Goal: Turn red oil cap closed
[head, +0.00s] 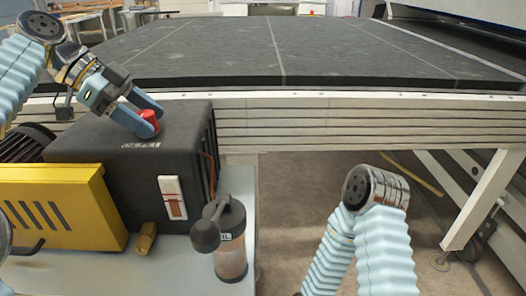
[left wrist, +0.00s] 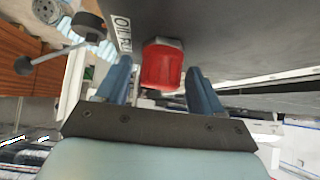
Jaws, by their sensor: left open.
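The red oil cap (head: 149,117) sits on top of the dark pump housing (head: 130,165). My left gripper (head: 150,114) comes in from the upper left, with its blue fingers at the cap and partly hiding it. In the left wrist view the red cap (left wrist: 162,67) lies between the two open fingers (left wrist: 160,85), with a visible gap on each side.
A yellow slotted guard (head: 62,205) stands left of the housing. Open floor (head: 300,190) is at the right.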

